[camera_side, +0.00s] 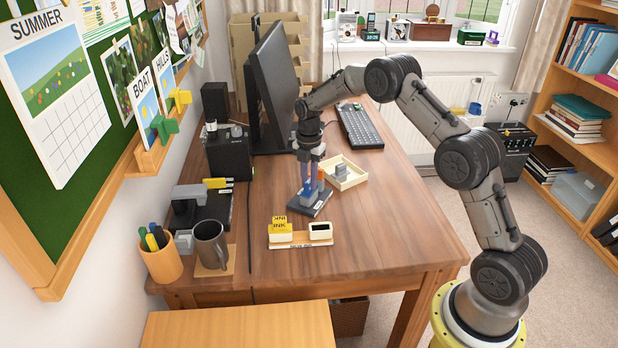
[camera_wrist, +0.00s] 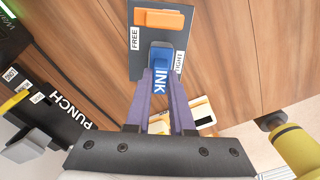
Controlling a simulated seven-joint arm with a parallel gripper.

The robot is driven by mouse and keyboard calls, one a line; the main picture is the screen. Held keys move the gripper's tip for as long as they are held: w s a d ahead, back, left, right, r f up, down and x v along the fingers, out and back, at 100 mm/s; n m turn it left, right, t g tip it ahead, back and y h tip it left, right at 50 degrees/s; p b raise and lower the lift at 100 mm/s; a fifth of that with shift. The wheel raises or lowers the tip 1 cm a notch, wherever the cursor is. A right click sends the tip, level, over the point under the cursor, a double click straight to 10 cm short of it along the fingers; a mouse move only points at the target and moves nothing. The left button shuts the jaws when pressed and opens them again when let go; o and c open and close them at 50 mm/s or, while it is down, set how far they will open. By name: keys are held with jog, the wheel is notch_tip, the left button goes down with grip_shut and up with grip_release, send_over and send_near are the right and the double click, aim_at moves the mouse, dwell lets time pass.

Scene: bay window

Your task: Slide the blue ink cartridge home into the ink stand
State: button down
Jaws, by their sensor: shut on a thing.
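The blue ink cartridge (camera_wrist: 161,80), marked INK, is between the two purple fingers of my gripper (camera_wrist: 162,73) in the wrist view. My gripper (camera_side: 313,186) is shut on it and points down over the ink stand in the side view. The ink stand (camera_side: 320,208) is a dark grey plate on the desk. In the wrist view the stand (camera_wrist: 144,66) carries an orange block (camera_wrist: 162,19) at its far end and labels that read FREE and what looks like TIGHT. The cartridge is over the stand's near part. Its lower end is hidden, so I cannot tell how deep it sits.
A shallow tray (camera_side: 357,178) with a grey piece stands right of the stand. A yellow ink box (camera_side: 280,230) and a white box (camera_side: 320,231) are in front. The monitor (camera_side: 270,85) stands behind, and the mug (camera_side: 210,244) is front left. Desk at right is clear.

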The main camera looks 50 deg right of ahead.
aim_at(309, 181)
jog(key=c, duration=0.7)
grip_release()
notch_tip(309, 181, up, 14)
jog(key=shift+f, duration=0.15)
dwell(0.3)
